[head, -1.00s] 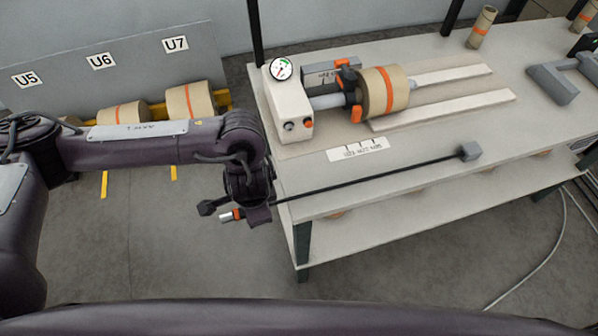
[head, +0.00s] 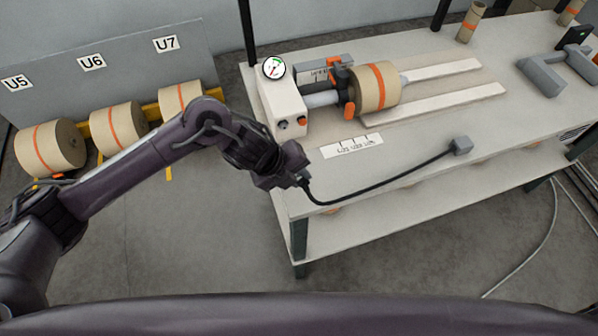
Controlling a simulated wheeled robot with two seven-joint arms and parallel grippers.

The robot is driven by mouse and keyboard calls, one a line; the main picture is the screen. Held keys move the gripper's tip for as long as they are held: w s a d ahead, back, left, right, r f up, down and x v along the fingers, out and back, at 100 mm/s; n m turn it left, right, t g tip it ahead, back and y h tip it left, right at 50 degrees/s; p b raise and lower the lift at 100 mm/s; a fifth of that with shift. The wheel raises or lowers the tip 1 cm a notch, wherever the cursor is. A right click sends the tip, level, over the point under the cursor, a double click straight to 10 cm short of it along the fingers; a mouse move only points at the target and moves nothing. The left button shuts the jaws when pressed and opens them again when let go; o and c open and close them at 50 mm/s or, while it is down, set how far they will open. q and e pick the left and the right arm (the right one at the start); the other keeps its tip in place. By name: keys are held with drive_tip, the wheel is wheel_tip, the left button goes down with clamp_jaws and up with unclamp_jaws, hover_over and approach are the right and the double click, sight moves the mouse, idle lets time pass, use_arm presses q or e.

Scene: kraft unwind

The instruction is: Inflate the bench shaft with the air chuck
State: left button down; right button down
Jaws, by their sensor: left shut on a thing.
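My left gripper (head: 288,178) is shut at the bench's near left corner, in front of and below the white bench unit (head: 283,104). It holds the air chuck, which is mostly hidden behind the fingers. The black hose (head: 375,187) leaves the gripper and sags to a grey block (head: 461,146) on the bench. The bench shaft (head: 321,99) is a silver bar coming out of the white unit, with a kraft roll (head: 374,88) with an orange band around it. A round dial gauge (head: 274,68) tops the unit. My right gripper is out of view.
A printed label strip (head: 352,146) lies on the bench top (head: 400,150) before the shaft. Two pale rails (head: 450,101) run right of the roll. A grey bracket (head: 541,77) stands far right.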

use_arm(q)
drive_tip(key=shift+w+d+r+m, duration=0.1)
drive_tip(key=shift+w+d+m, duration=0.15)
drive_tip(key=shift+m, duration=0.15)
drive_tip(key=shift+w+a+b, duration=0.25)
drive_tip(key=shift+w, duration=0.35)
drive_tip(key=shift+w+a+b, duration=0.2)
drive_tip(key=shift+w, duration=0.35)
drive_tip(key=shift+w+a+b, duration=0.2)
drive_tip(key=shift+w+b, duration=0.05)
drive_tip(key=shift+w, duration=0.45)
drive_tip(key=shift+w+a+b, duration=0.2)
drive_tip(key=shift+w+b, duration=0.05)
drive_tip(key=shift+w, duration=0.4)
drive_tip(key=shift+w+a, duration=0.15)
drive_tip(key=shift+w, duration=0.3)
drive_tip(key=shift+w+a, duration=0.15)
drive_tip(key=shift+w, duration=0.15)
drive_tip(key=shift+b, duration=0.3)
drive_tip(key=shift+w+r, duration=0.1)
idle(4.0)
